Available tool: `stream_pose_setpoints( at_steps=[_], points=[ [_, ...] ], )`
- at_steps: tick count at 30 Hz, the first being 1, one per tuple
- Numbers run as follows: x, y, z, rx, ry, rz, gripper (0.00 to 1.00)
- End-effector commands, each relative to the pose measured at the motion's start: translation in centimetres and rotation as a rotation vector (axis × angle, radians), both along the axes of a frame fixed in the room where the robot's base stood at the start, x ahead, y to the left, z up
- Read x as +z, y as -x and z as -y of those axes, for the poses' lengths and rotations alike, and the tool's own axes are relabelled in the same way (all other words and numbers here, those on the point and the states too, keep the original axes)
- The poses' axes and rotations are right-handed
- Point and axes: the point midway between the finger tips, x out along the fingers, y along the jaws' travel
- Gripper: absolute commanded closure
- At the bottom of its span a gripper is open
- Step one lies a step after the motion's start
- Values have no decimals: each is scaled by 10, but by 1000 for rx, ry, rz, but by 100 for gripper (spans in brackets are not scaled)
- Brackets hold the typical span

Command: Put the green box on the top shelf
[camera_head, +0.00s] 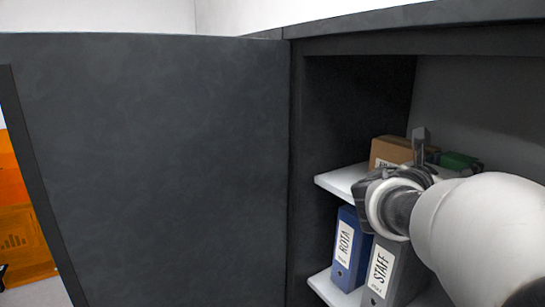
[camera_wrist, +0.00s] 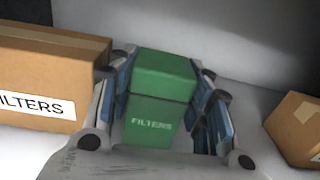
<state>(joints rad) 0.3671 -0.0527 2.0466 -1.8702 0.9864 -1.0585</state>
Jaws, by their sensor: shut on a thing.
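The green box (camera_wrist: 165,85), labelled FILTERS, stands between the two fingers of my gripper (camera_wrist: 163,100) in the wrist view. The fingers are shut on its left and right sides. In the head view only a small part of the green box (camera_head: 459,161) shows behind my gripper (camera_head: 420,150). My gripper reaches into the open dark cabinet at the level of the white upper shelf (camera_head: 340,181). My arm hides much of that shelf. I cannot tell whether the box touches the shelf.
A brown box (camera_wrist: 50,75) labelled FILTERS stands close left of my gripper; another brown box (camera_wrist: 298,128) is at the right. Blue ROTA (camera_head: 348,247) and grey STAFF (camera_head: 383,270) binders stand on the shelf below. A dark panel (camera_head: 150,160) stands left of the opening.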

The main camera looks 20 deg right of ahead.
Motion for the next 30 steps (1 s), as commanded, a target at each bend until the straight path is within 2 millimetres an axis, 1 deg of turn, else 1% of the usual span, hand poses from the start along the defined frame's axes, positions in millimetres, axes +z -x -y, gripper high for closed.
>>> stream_pose_setpoints(
  at_steps=[1,3,11,14,15,18,26,30],
  points=[
    [-6,0,0,0,2,-3,82],
    [-10,0,0,1,2,0,82],
    [-11,0,0,1,2,2,82],
    [-15,0,0,1,2,2,82],
    [-14,0,0,1,1,1,53],
    [-14,0,0,1,1,0,46],
    [-14,0,0,1,1,0,46],
    [-9,0,-1,2,1,1,46]
  ],
)
